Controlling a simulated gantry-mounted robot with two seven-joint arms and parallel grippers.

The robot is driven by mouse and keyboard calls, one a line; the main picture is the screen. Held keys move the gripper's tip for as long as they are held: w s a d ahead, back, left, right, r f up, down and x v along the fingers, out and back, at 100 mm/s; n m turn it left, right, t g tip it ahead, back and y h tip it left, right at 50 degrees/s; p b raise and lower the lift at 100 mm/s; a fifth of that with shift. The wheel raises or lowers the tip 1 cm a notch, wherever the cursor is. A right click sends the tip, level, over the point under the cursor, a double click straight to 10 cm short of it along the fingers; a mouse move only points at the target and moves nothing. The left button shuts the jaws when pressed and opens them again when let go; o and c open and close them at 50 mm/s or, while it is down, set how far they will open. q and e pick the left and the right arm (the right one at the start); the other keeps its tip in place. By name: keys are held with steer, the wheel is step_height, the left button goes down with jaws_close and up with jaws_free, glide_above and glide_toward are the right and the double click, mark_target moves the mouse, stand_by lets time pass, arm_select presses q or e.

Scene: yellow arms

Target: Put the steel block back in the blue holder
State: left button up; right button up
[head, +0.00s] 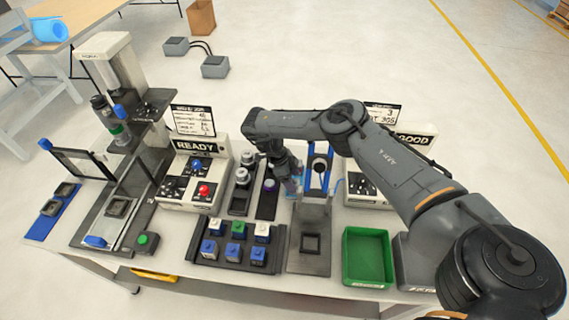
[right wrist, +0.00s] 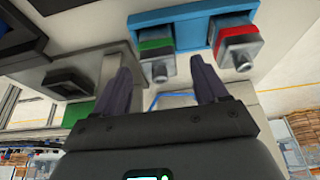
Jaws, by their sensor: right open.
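My right gripper (head: 291,186) hangs over the middle of the bench, beside the blue uprights of a stand (head: 309,172). In the right wrist view my right gripper (right wrist: 163,88) has its two dark fingers spread. Beyond the fingers is a blue holder (right wrist: 178,18) with two steel-grey blocks at it. The green-banded block (right wrist: 156,62) appears between the fingers in the picture; I cannot tell if they touch it. The red-banded block (right wrist: 238,48) is to the right of the fingers. I cannot tell which block is the task's. My left gripper is not in view.
A grey fixture with a square pocket (head: 311,264) stands in front of the blue uprights. A green bin (head: 368,262) is to its right. A READY box (head: 190,183) stands behind.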

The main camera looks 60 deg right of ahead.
steer(key=p+v, duration=0.2)
steer(key=v, duration=0.7)
steer(key=shift+r, duration=0.15)
